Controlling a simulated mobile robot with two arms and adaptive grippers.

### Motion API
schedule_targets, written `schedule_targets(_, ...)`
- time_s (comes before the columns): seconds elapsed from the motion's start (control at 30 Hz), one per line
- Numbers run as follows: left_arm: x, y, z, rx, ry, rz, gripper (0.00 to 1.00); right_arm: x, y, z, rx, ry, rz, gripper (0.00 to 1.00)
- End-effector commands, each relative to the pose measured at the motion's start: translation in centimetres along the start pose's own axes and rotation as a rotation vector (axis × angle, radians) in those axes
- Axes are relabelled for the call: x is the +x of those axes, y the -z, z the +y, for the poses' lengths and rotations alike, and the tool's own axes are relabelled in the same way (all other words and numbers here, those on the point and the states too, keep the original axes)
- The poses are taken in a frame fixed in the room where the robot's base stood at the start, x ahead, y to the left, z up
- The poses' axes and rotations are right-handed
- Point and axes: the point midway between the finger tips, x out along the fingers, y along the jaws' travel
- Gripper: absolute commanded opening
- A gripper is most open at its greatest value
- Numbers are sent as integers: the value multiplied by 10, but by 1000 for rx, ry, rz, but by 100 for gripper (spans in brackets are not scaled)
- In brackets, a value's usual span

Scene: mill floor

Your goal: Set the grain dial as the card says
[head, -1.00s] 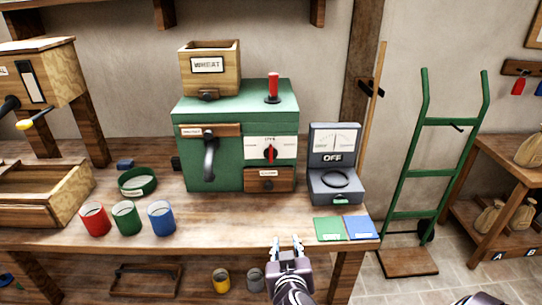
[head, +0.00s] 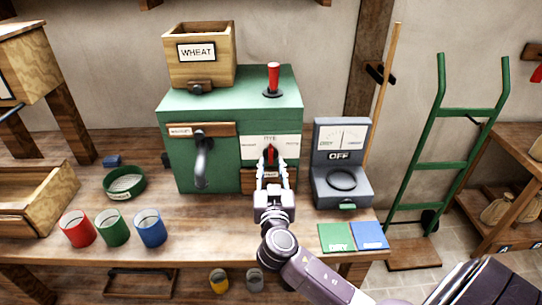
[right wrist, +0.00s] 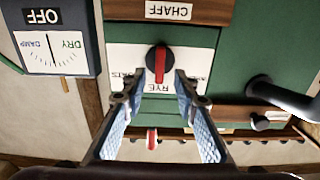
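The grain dial (head: 270,153) is a black knob with a red pointer on a white plate on the green mill. In the right wrist view, which is upside down, the dial (right wrist: 158,62) has its pointer lined up with the word RYE. Other words on the plate are partly hidden. My right gripper (head: 271,178) is in front of the dial; in the wrist view its fingers (right wrist: 158,98) are apart, with nothing between them, just short of the knob. A WHEAT card (head: 196,52) is on the wooden hopper above the mill. My left gripper is not in view.
A grey meter (head: 341,165) reading OFF stands right of the mill. A green card (head: 336,238) marked DRY and a blue card (head: 370,235) lie at the bench front. Red, green and blue cups stand at left. A black handle (head: 202,160) juts from the mill.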

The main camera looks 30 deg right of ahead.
Motion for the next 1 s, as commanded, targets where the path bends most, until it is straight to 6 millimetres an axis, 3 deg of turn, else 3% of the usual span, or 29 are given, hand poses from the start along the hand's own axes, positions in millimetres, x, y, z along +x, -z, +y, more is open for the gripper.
schedule_targets(0.2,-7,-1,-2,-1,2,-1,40,24,1,0,-2,-2,0,28)
schedule_targets(0.53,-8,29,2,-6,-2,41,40,29,0,0,0,-1,-1,28)
schedule_targets(0.8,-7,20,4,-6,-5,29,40,28,0,0,0,-1,-1,0)
schedule_targets(1.0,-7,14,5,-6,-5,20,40,28,0,0,-1,-1,-1,0)
